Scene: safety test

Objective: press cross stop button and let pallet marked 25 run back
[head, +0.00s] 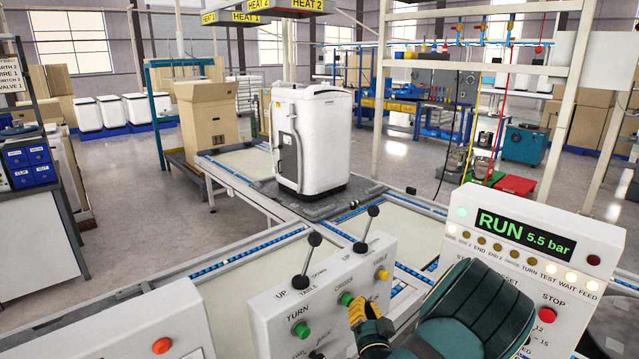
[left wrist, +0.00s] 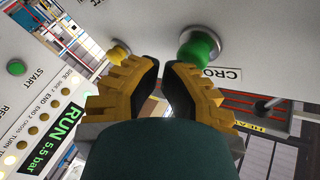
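A green button (head: 346,298) under the word CROSS sits on the tilted grey panel (head: 270,318). In the left wrist view the green button (left wrist: 199,47) stands beside a label reading "CRO". My left gripper (head: 360,310) is just in front of it in the head view. Its yellow fingers (left wrist: 161,66) have their black pads close together at the tips, with nothing seen between them, and look apart from the button. A dark pallet (head: 330,204) under a white machine (head: 311,138) sits on the conveyor; I cannot read a number on it. My right gripper is out of view.
The panel also has a green TURN button (head: 302,330), a yellow button (head: 382,275) and black-knobbed levers (head: 366,232). A right-hand console shows RUN 5.5 bar (head: 526,233) and a red STOP button (head: 547,314). An orange-red button (head: 162,345) is at lower left.

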